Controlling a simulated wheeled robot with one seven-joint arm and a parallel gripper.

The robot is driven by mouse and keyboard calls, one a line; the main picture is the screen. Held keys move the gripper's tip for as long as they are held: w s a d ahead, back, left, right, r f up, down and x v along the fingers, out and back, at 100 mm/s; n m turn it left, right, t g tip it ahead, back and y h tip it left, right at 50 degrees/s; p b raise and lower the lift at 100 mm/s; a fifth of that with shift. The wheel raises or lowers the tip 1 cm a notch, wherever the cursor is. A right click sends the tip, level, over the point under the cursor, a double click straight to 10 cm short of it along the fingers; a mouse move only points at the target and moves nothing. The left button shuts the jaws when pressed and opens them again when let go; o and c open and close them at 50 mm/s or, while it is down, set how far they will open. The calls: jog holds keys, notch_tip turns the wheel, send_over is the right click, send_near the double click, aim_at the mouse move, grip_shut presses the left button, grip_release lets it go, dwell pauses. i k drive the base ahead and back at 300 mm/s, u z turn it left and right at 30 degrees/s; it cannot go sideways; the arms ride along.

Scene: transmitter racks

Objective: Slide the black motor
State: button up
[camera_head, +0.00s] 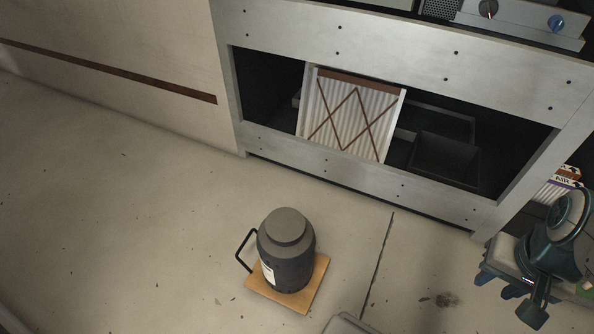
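The black motor (286,256) is a dark grey, upright cylinder with a narrower cap on top. It has a white label low on its left side and a thin black handle (242,251) sticking out to the left. It stands on a square light-wood board (312,288) on the floor, in the lower middle of the view. My gripper cannot be made out for certain. A teal and dark jointed mechanism (553,250) shows at the right edge, apart from the motor; I cannot tell whether it is part of my arm.
A grey metal rack (350,165) stands behind the motor. Its open bay holds a pleated white panel (350,112) with brown crossing strips and a dark open box (445,160). A beige wall panel (110,60) is at left. The concrete floor (120,220) left of the motor is clear.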

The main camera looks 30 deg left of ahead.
aim_at(288, 271)
jog(key=z, duration=1.15)
jog(key=k, duration=1.05)
jog(key=u, duration=1.55)
jog(key=i, duration=0.5)
